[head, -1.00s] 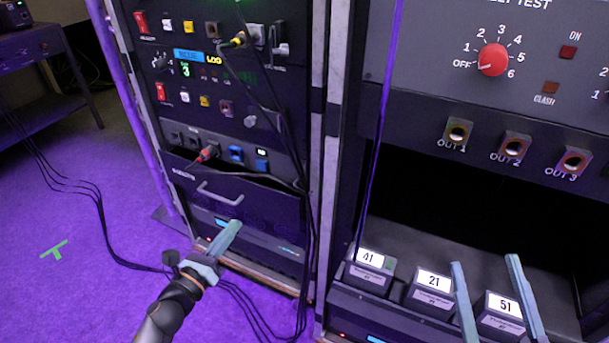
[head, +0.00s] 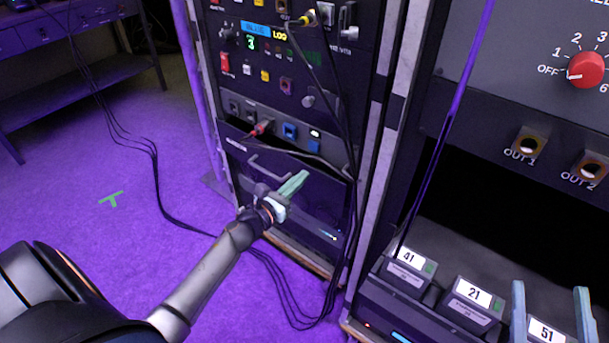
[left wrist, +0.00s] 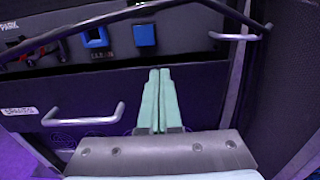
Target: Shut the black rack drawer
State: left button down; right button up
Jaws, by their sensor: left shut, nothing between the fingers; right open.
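The black rack drawer (head: 322,192) is low in the left rack, with a silver bar handle on its front. It also shows in the left wrist view (left wrist: 200,95), where the handle (left wrist: 85,118) is left of the fingers. The drawer front seems to stand out from the panel above; how far is hard to tell. My left gripper (head: 303,176) is shut and empty in front of the drawer, right of the handle; its fingers (left wrist: 158,72) point at the drawer front. I cannot tell whether they touch. My right gripper (head: 550,288) is open and empty at the lower right.
Black cables (head: 345,120) hang across the left rack's right side and run down to the floor. Numbered black units (head: 408,270) sit in the right rack's open bay, near my right gripper. A dark table (head: 75,75) stands at the far left. The purple floor is mostly clear.

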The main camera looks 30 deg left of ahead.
aim_at(312, 168)
pick_arm(q)
jog(key=shift+w, duration=0.95)
pick_arm(e)
jog(key=shift+s+r+t+y, duration=0.15)
jog(key=shift+r+t+y, duration=0.15)
jog(key=shift+r, duration=0.15)
pick_arm(q)
jog(key=shift+w+d, duration=0.1)
jog(key=shift+w, duration=0.05)
jog(key=shift+w+b, duration=0.65)
jog(key=shift+w, duration=0.5)
pick_arm(e)
jog(key=s+r+n+t+y, duration=0.1)
jog(key=s+r+n+y, duration=0.2)
jog(key=r, duration=0.3)
jog(key=shift+a+y, duration=0.35)
jog(key=shift+y, duration=0.05)
pick_arm(q)
jog(key=shift+s, duration=0.1)
pick_arm(e)
jog(key=shift+s+f, duration=0.1)
